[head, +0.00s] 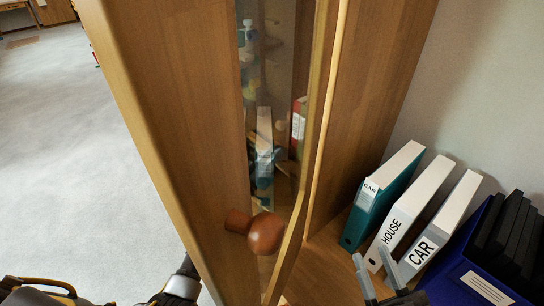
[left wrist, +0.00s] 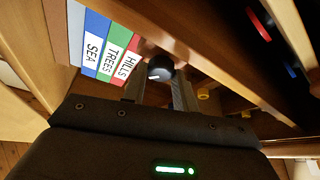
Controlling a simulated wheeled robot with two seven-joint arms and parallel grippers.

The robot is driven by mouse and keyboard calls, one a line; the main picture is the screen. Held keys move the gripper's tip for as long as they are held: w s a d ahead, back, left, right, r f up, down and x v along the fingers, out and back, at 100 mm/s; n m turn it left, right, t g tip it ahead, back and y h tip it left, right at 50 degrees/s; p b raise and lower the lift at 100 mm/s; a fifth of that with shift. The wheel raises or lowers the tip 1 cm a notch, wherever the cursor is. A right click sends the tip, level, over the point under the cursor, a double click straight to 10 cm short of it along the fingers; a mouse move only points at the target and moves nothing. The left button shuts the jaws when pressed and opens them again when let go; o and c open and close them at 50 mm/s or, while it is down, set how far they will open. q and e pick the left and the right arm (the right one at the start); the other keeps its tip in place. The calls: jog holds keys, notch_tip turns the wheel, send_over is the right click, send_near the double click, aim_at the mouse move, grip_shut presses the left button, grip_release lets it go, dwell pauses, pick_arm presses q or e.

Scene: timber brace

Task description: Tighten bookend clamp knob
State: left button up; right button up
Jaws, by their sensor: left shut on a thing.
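The black clamp knob (left wrist: 160,68) is in the left wrist view, close beside the ends of several books labelled SEA, TREES and HILLS (left wrist: 127,66). My left gripper (left wrist: 158,88) has a finger on each side of the knob and is shut on it. In the head view the knob and the left fingers are hidden behind the wooden panel. My right gripper (head: 376,272) is at the bottom right of the head view, its two grey fingers apart with nothing between them, in front of the binders.
A tall wooden cabinet door (head: 170,110) with a round brown handle (head: 265,233) fills the middle of the head view. White binders marked HOUSE (head: 405,210) and CAR (head: 440,222) lean beside a blue box (head: 465,275). Open grey floor lies at left.

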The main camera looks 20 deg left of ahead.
pick_arm(q)
jog(key=m+g+h, duration=0.1)
jog(key=m+h, duration=0.1)
jog(key=m, duration=0.3)
jog(key=m+g+h+b, duration=0.1)
jog(key=m+g+h, duration=0.1)
jog(key=m, duration=0.3)
jog(key=m+g+h+b, duration=0.1)
jog(key=m+g+h, duration=0.1)
jog(key=m, duration=0.3)
jog(key=shift+w+a, duration=0.1)
jog(key=shift+a, duration=0.1)
pick_arm(e)
jog(key=d+r+t, duration=0.2)
jog(key=t, duration=0.1)
jog(key=d+r+m+t, duration=0.1)
jog(key=t, duration=0.1)
jog(key=shift+s+r+y, duration=0.3)
jog(key=shift+s+y, duration=0.05)
jog(key=shift+y, duration=0.05)
pick_arm(q)
jog(key=shift+m, duration=0.6)
pick_arm(e)
jog(key=shift+d+r, duration=0.1)
jog(key=shift+d, duration=0.05)
pick_arm(q)
jog(key=o, duration=0.7)
